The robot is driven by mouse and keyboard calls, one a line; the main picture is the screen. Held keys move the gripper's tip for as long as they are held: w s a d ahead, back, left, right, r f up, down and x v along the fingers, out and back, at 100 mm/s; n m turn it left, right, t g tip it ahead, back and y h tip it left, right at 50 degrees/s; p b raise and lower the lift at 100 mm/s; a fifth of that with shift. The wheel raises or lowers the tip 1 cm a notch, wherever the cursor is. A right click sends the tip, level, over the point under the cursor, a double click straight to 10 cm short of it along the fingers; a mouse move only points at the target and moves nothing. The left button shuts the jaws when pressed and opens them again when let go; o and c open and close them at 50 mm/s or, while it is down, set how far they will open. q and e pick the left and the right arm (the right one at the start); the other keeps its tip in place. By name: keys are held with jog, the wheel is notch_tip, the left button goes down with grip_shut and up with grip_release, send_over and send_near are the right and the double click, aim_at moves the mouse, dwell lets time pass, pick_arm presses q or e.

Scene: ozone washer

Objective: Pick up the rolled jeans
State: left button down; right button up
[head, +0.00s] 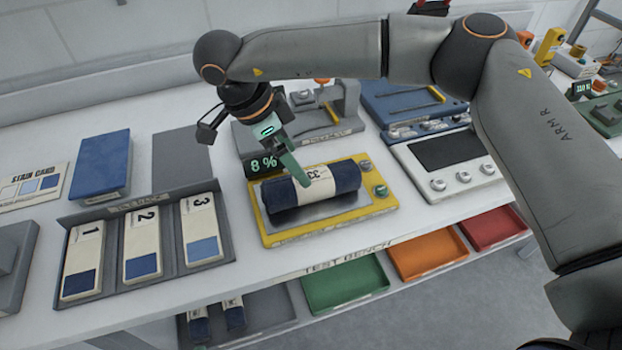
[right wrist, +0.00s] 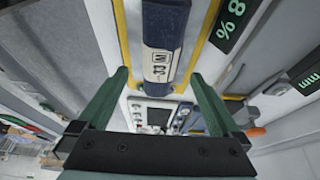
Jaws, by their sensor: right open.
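The rolled jeans (head: 315,189) are a dark blue roll with a cream paper band, lying on the metal plate of a yellow scale (head: 268,240) on the bench. In the right wrist view the roll (right wrist: 163,35) lies ahead of the jaws, between the lines of the two fingers. My right gripper (head: 298,176) is above the roll, its green fingers pointing down close to the band. In the right wrist view the right gripper (right wrist: 160,90) is open and empty. Whether a finger touches the roll cannot be told. My left gripper is not in view.
A display (head: 264,163) reading 8 % stands behind the scale. A grey tray (head: 228,240) with cards 1, 2 and 3 is to the left. A white device with knobs (head: 440,185) is to the right. Green (head: 345,285), orange (head: 428,252) and red (head: 490,228) bins sit below the bench edge.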

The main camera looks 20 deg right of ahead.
aim_at(309, 176)
jog(key=shift+x, duration=0.95)
jog(key=shift+p+x, duration=0.8)
jog(key=shift+x, duration=1.95)
jog(key=shift+c, duration=0.4)
grip_shut()
